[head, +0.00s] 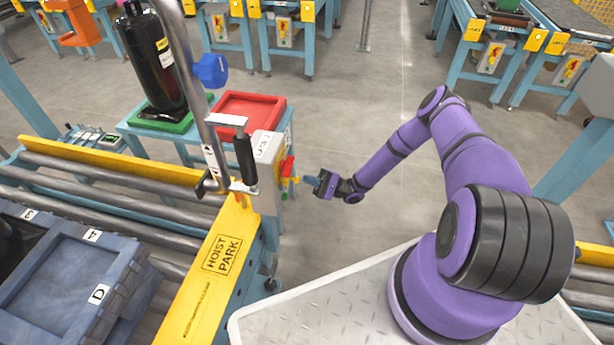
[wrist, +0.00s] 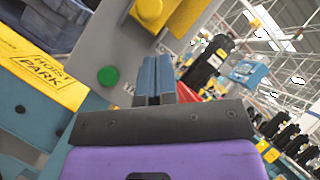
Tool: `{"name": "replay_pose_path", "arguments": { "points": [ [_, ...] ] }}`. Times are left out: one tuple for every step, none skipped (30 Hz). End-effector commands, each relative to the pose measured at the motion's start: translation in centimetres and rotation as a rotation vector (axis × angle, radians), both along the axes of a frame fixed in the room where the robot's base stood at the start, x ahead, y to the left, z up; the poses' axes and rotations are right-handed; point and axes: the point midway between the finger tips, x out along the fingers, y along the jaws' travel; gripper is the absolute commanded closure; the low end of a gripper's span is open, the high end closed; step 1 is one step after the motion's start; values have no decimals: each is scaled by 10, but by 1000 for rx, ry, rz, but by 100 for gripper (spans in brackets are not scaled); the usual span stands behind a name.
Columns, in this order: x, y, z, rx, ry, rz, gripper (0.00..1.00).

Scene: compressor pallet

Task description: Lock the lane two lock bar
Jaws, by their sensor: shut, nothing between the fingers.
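A grey control box (head: 268,150) with a label on top stands at the end of the roller lane. Its side carries a red part (head: 287,166) and a yellow part; I cannot tell which is the lock bar. My gripper (head: 305,180) is just right of these parts, with a small gap visible. In the wrist view its blue fingers (wrist: 153,62) are together and hold nothing. The box face (wrist: 100,45) is ahead of them, with a green button (wrist: 108,76) to the left and a large yellow part (wrist: 152,12) above. The fingers hide part of the box.
A yellow beam (head: 215,265) marked HOIST PARK runs beside the rollers. A blue-grey crate (head: 65,280) is on the rollers. A black cylinder (head: 152,62) in a green tray and a red tray (head: 250,108) stand behind the box. The floor right of the box is clear.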

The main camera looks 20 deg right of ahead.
Motion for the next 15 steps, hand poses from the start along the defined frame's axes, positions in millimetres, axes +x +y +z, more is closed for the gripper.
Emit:
{"name": "replay_pose_path", "arguments": {
  "points": [
    [-1, -6, -7, 0, 1, -4, 100],
    [-3, -11, -9, 0, 1, -4, 100],
    [-4, -18, -12, 0, 1, -2, 100],
    [-5, -22, -15, 0, 0, -2, 100],
    [-6, -28, -18, -1, 1, -3, 100],
    [-8, -34, -22, -1, 0, -4, 100],
    [-10, -39, -25, 0, 0, -2, 100],
    [-11, -44, -28, 0, 0, -2, 100],
    [-12, -50, -32, -1, 1, -3, 100],
    [-13, -55, -34, -1, 1, -3, 100],
    [-14, -59, -36, 0, 0, -2, 100],
    [-16, -64, -39, 0, 0, -2, 100],
    [-17, -67, -42, 0, 0, -2, 100],
    [-17, -71, -44, 0, 0, -2, 100],
    [-18, -75, -46, 0, 1, -2, 100]
  ]
}}
